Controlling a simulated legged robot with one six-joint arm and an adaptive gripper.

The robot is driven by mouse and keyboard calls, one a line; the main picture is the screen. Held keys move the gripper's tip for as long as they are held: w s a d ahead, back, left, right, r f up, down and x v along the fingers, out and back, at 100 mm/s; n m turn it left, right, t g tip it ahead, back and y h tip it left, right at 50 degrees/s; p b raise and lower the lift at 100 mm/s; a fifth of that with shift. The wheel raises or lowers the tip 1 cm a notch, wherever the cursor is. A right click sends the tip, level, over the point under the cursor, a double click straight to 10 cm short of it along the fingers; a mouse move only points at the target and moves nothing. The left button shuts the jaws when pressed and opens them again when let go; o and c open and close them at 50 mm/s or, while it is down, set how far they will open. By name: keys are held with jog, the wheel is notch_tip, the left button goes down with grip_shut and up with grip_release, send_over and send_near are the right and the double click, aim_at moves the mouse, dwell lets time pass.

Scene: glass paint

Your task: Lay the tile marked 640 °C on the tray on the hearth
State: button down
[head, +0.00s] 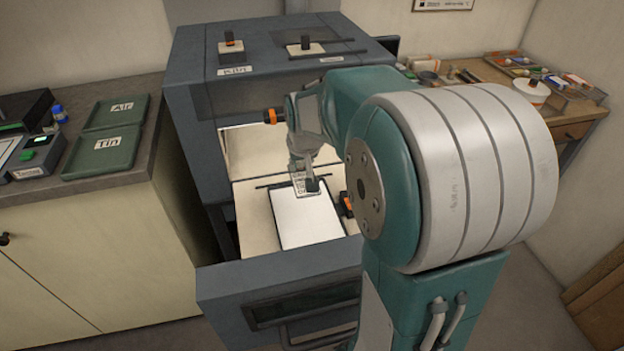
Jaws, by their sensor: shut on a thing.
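A grey kiln (183,95) stands in the middle with its front drawer out, showing a pale hearth (258,215). A white tray (308,225) lies on the hearth. My gripper (312,182) is over the far end of the tray, pointing down. It is shut on a small clear-looking tile (298,181) with dark marks that are too small to read. The tile is held tilted or upright at the tray's far edge. I cannot tell whether it touches the tray. My arm covers the right side of the kiln.
Green trays labelled Air (117,112) and Tin (103,151) lie on the left counter beside a dark device (38,158). The drawer front (280,284) stands nearest me. A wooden desk (575,122) with small items is at the back right.

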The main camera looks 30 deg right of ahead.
send_over(303, 206)
jog(key=s, duration=0.1)
jog(key=f, duration=0.5)
jog(key=shift+a, duration=0.3)
jog(key=shift+d+f, duration=0.15)
jog(key=shift+f, duration=3.2)
jog(key=shift+s, duration=0.1)
jog(key=shift+c, duration=2.1)
grip_release()
